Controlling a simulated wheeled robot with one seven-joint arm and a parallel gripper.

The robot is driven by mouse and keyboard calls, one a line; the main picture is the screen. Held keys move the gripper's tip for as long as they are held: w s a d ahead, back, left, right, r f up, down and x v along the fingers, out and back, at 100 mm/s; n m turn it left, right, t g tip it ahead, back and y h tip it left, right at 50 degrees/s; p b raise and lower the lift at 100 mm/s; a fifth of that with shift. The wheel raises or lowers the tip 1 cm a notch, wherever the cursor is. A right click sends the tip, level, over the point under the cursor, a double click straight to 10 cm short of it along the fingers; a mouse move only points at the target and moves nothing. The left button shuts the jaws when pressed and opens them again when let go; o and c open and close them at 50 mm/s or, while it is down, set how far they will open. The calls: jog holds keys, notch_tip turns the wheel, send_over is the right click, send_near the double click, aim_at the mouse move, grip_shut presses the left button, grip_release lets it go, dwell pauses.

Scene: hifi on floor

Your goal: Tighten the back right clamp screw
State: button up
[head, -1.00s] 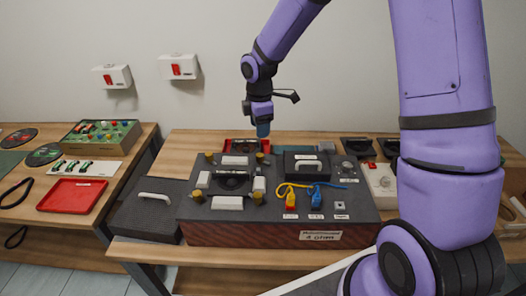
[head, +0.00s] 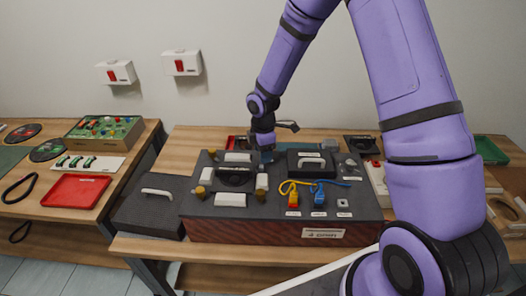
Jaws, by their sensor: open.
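A dark test box (head: 285,232) with a red front stands on the wooden table. On its top, a black round speaker (head: 234,176) sits among white clamp blocks. Brass clamp screws stand at the back left (head: 212,154), front left (head: 200,192) and front right (head: 260,194). The back right screw is not clearly visible; my gripper (head: 267,156) covers that corner. My gripper is open and points down there; whether its fingers surround or touch the screw I cannot tell.
A black handled lid (head: 305,161) lies just right of my gripper. A grey handled case (head: 148,212) lies left of the box. A red tray (head: 75,190) is on the left table.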

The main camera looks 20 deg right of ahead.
jog(key=c, duration=0.9)
jog(key=shift+m, duration=0.4)
jog(key=m, duration=0.4)
jog(key=shift+m, duration=0.3)
jog(key=m, duration=0.5)
jog(key=shift+m, duration=0.3)
jog(key=m, duration=1)
jog(key=shift+m, duration=0.4)
